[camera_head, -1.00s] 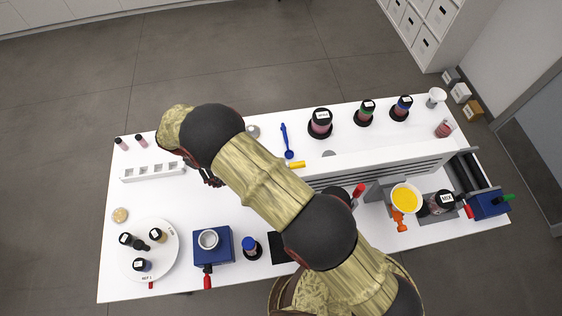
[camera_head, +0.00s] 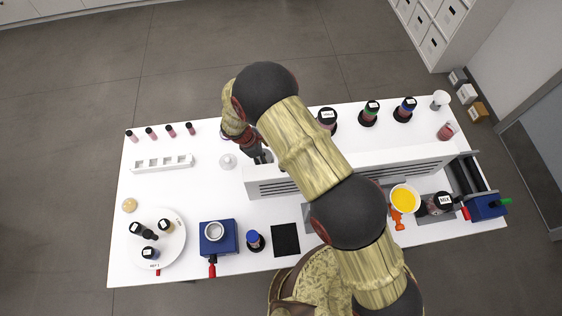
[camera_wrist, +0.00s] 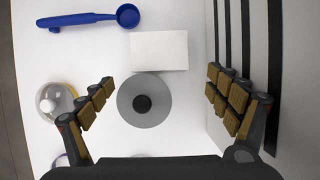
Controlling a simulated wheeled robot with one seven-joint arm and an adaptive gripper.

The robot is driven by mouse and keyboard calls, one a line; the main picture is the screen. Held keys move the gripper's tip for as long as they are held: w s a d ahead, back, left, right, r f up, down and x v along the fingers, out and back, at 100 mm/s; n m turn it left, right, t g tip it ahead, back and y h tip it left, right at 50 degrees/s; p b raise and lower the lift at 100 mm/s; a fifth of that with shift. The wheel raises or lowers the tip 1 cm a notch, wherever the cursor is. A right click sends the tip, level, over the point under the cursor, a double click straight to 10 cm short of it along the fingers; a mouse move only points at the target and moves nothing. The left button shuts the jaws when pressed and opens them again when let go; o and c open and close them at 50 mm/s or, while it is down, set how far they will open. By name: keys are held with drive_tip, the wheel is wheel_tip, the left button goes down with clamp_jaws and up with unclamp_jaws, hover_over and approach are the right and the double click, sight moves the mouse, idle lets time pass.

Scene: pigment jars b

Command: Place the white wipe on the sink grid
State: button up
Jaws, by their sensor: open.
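The white wipe (camera_wrist: 159,50) lies flat on the white table in the wrist view, a pale rectangle just beyond a grey disc. It is hidden behind my arm in the head view. My gripper (camera_wrist: 160,78) is open and empty above the table, its fingers spread to either side of the disc and the wipe's near edge. In the head view my gripper (camera_head: 262,157) hangs at the left end of a slatted panel. I cannot clearly make out the sink grid; my arm covers the middle of the table.
The grey disc (camera_wrist: 144,102) with a black knob sits between my fingers. A blue scoop (camera_wrist: 90,20) lies beyond it, a clear glass piece (camera_wrist: 57,103) to the left. The slatted panel (camera_head: 280,187) stands close on the right. A black square mat (camera_head: 285,239) lies in front.

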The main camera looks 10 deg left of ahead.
drive_tip(key=d, duration=0.2)
drive_tip(key=shift+w+d, duration=0.4)
drive_tip(key=shift+p+x, duration=0.75)
drive_tip(key=shift+x, duration=1.8)
drive_tip(key=shift+c, duration=1.3)
drive_tip(key=c, duration=0.7)
drive_tip(key=shift+c, duration=0.7)
drive_tip(key=shift+r, duration=0.15)
